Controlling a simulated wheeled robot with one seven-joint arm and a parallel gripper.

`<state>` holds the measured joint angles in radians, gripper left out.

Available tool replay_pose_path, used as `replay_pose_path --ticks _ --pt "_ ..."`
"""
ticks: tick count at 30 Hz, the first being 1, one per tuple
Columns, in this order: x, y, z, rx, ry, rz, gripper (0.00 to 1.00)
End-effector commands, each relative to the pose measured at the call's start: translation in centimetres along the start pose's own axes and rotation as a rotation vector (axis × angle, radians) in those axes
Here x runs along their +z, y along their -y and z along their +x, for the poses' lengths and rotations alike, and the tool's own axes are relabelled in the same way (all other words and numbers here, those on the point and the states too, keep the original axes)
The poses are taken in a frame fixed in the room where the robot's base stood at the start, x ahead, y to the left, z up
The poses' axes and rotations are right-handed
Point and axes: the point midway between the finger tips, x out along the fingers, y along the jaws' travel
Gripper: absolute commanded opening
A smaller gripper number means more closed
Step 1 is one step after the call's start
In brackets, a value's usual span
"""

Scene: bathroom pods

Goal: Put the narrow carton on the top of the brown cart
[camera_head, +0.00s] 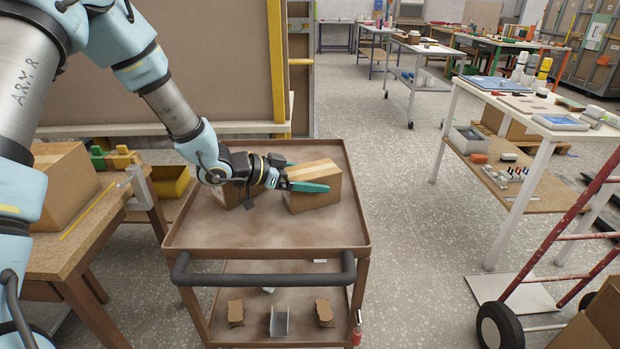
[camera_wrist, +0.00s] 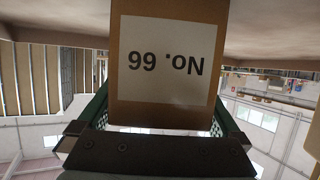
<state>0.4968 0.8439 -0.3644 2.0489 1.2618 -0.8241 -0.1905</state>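The brown cart (camera_head: 262,235) stands in the middle of the head view, with an open top tray and a dark push handle in front. A carton (camera_head: 318,182) with a pale tape strip is at the tray's back right and seems to touch the tray floor. My gripper (camera_head: 298,176) reaches in from the left, its green fingers on two opposite sides of this carton. The wrist view shows the carton (camera_wrist: 165,112) between the fingers, its white numbered label upside down. The fingers appear to press its sides. A second carton (camera_head: 229,196) is partly hidden behind my wrist.
A larger carton (camera_head: 66,184) sits on the wooden table (camera_head: 88,232) at the left. A panel (camera_head: 205,60) stands behind the cart. A red ladder-like frame (camera_head: 570,237) on wheels is at right. The tray's front half and the floor right of the cart are clear.

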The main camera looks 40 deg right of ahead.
Motion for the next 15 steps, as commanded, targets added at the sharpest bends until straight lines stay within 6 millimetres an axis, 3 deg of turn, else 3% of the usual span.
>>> replay_pose_path --ticks 5,15 --pt "-0.1 0.1 -1.2 -0.002 0.001 0.001 1.0" --pt "-0.1 0.1 -8.2 -0.005 0.001 0.002 1.0"
